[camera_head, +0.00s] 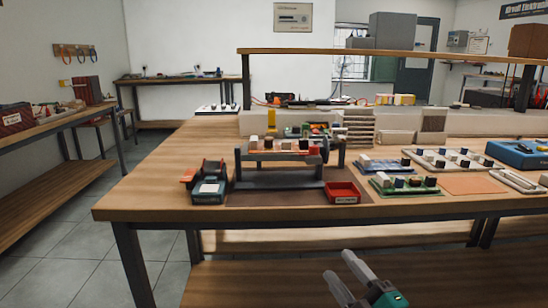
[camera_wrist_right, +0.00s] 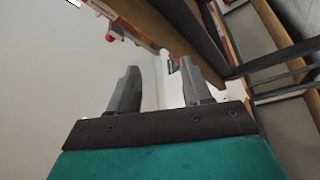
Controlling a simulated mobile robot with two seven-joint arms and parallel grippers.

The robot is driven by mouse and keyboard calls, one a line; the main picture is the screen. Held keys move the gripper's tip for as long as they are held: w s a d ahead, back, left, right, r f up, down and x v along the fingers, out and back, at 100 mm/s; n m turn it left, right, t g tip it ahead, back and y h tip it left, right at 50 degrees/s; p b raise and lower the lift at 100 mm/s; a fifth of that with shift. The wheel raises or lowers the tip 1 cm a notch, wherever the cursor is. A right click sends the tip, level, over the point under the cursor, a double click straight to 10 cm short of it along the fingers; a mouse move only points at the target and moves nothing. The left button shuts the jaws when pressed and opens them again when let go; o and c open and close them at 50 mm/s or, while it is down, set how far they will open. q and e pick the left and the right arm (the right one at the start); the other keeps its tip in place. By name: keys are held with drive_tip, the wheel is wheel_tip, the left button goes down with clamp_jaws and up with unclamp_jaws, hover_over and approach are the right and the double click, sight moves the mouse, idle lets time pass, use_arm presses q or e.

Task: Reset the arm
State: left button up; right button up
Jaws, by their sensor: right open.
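My right gripper (camera_head: 341,275) shows at the bottom of the head view, in front of the workbench and below its top. Its two grey fingers are apart with nothing between them. In the right wrist view the right gripper (camera_wrist_right: 160,85) is also open and empty, with its fingers apart in front of a pale wall and a bench edge. My left gripper is not in either view.
The wooden workbench (camera_head: 150,190) holds a dark stand (camera_head: 278,180), a red tray (camera_head: 342,192), a blue-and-red device (camera_head: 208,188) and several circuit boards. A lower shelf (camera_head: 240,284) lies under it. Grey tiled floor (camera_head: 70,262) is free at left, beside another bench.

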drive_tip(key=s+f+m+g+h, duration=0.6)
drive_tip(key=s+f+m+g, duration=0.2)
drive_tip(key=s+f+m, duration=0.85)
use_arm(q)
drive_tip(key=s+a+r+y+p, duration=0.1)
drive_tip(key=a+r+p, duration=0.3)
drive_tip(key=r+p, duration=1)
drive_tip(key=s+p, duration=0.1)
drive_tip(key=p, duration=0.6)
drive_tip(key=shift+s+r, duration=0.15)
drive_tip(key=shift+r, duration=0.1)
use_arm(e)
drive_tip(key=s+d+r, duration=0.1)
drive_tip(key=d+r, duration=0.1)
drive_tip(key=r, duration=0.4)
drive_tip(key=s+d+r+n+h, duration=0.1)
drive_tip(key=d+r, duration=0.1)
drive_tip(key=r, duration=0.5)
drive_tip(key=shift+s+d+r, duration=0.3)
drive_tip(key=shift+d, duration=0.1)
